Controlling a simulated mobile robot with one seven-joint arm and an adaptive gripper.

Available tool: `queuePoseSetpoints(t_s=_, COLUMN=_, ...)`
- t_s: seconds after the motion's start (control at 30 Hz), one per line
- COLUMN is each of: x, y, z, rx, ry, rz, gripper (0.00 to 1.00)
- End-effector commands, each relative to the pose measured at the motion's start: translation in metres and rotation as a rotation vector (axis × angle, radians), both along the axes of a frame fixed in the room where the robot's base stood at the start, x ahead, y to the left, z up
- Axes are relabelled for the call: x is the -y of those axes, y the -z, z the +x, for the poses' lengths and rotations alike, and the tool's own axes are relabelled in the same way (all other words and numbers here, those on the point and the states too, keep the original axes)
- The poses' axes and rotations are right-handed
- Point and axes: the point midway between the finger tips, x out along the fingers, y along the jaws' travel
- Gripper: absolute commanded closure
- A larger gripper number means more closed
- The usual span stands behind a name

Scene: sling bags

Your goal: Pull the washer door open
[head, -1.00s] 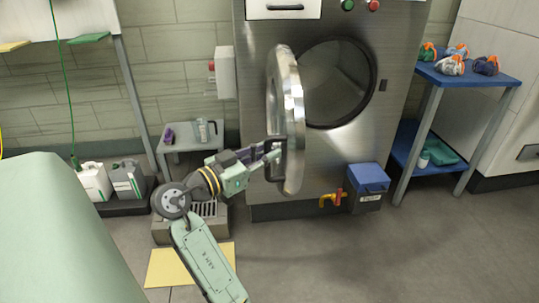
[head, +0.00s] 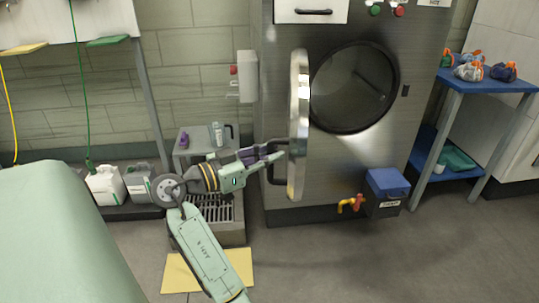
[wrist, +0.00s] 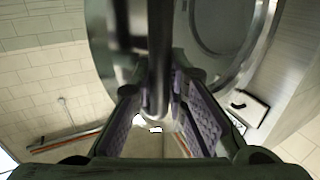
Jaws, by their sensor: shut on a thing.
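The washer (head: 340,175) is a large steel machine with a round dark opening (head: 353,88). Its round door (head: 298,125) stands swung out from the front at the opening's left side, seen almost edge-on. A dark bar handle (head: 272,176) sits on the door's left, outer side. My gripper (head: 277,152) reaches in from the left and is shut on this handle. In the wrist view, the handle bar (wrist: 158,85) runs between the two purple-padded fingers, and the door's round pane (wrist: 222,25) shows behind. The exact finger contact is partly hidden.
A small grey table (head: 190,152) with bottles stands left of the washer, above a floor grate. A blue box (head: 386,190) with a yellow and red valve sticks out low at the front right. A blue shelf (head: 490,84) stands right. The floor in front is clear.

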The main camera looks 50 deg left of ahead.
Motion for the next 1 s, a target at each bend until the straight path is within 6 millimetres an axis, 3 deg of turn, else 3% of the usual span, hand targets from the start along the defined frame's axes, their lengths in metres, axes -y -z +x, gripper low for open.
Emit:
queuePoseSetpoints(t_s=0.17, x=0.0, y=-0.001, z=0.002, rx=0.002, ry=-0.002, rz=0.0, gripper=1.0)
queuePoseSetpoints(t_s=0.2, x=0.0, y=-0.001, z=0.002, rx=0.002, ry=-0.002, rz=0.0, gripper=0.85)
queuePoseSetpoints(t_s=0.5, x=0.0, y=-0.001, z=0.001, rx=0.001, ry=-0.001, rz=0.0, gripper=0.65)
queuePoseSetpoints(t_s=0.83, x=-0.001, y=0.0, z=-0.002, rx=0.0, ry=-0.001, rz=0.0, gripper=0.65)
queuePoseSetpoints(t_s=1.0, x=-0.006, y=-0.001, z=-0.024, rx=0.001, ry=-0.004, rz=0.001, gripper=0.65)
